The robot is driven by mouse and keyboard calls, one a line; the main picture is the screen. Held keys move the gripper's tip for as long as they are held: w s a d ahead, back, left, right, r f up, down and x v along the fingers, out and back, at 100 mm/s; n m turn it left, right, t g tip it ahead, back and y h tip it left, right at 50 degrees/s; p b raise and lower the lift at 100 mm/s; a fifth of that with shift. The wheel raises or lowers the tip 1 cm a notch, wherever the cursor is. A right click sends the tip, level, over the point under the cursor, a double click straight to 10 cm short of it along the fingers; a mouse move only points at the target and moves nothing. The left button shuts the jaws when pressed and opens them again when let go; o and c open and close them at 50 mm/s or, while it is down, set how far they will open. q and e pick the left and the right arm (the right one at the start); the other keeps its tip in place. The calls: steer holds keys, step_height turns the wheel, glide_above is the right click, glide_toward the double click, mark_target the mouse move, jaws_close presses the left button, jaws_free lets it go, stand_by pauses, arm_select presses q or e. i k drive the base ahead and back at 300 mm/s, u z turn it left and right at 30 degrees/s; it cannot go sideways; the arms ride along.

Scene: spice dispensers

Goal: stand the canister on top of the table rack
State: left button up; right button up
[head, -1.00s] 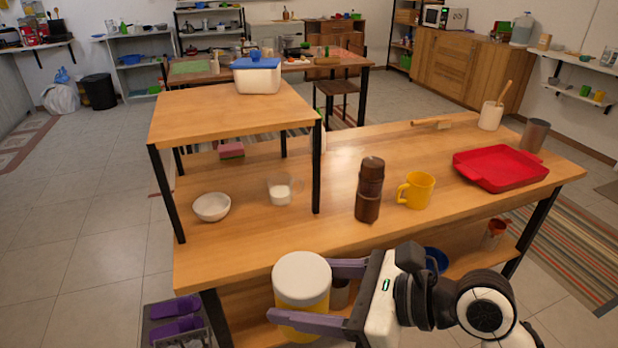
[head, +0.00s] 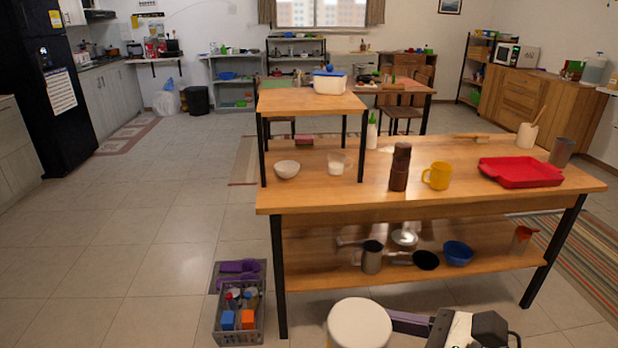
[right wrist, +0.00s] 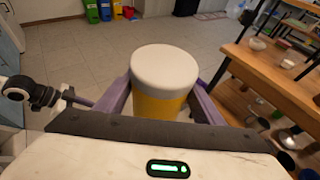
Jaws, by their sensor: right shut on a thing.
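The canister (head: 359,324), with a white lid, is at the bottom of the head view, in front of the table. In the right wrist view the canister (right wrist: 163,82) shows a yellow body under the lid. My right gripper (right wrist: 163,100) is shut on it, one purple finger on each side, and holds it upright. The table rack (head: 310,102) is a wooden top on black legs, standing on the left part of the table (head: 450,200). A white box with a blue lid (head: 330,82) stands at the rack's back right. My left gripper is not in view.
A brown grinder (head: 400,167), yellow mug (head: 437,176) and red tray (head: 520,172) stand to the right. A crate (head: 238,318) sits on the floor. The rack's front and left top are clear.

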mark_target(281, 94)
steer(key=u, duration=0.85)
steer(key=i, duration=1.45)
steer(key=z, duration=0.1)
